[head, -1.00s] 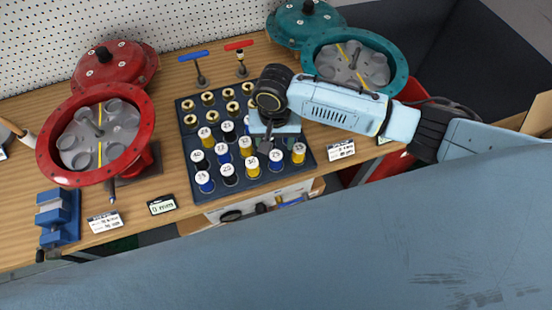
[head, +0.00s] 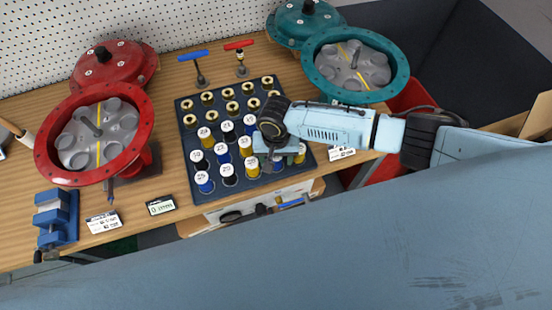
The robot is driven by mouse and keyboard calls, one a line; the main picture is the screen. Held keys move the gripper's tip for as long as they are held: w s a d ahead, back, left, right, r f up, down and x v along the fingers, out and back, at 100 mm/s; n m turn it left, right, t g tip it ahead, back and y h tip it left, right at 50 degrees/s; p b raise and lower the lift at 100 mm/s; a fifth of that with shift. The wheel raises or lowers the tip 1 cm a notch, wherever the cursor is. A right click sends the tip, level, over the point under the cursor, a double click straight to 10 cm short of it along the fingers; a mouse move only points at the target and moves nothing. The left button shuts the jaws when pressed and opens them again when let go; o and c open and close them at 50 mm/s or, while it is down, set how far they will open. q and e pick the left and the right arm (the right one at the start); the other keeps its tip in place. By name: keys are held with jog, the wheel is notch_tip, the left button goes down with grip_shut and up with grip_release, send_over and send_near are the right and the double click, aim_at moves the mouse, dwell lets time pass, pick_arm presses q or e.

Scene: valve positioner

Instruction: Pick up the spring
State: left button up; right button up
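Several springs with numbered white caps and blue, yellow or dark bodies stand in the front rows of a dark tray (head: 183,122) on the bench; a yellow one (head: 252,167) and a blue one (head: 204,181) show clearly. Brass-coloured round pieces (head: 207,97) fill the back rows. My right gripper (head: 276,165) points down over the tray's front right part, close to the springs there. Its fingers and wrist cover some caps, and I cannot tell whether it is open or holds anything. My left gripper is not in view.
A red round housing (head: 48,150) stands left and a teal one (head: 398,75) back right. Red and blue T-handled tools (head: 194,56) stand behind the tray. A blue vise (head: 55,218) and a small display (head: 161,205) are at the front left edge.

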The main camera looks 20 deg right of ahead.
jog(key=c, duration=1)
jog(key=shift+c, duration=0.2)
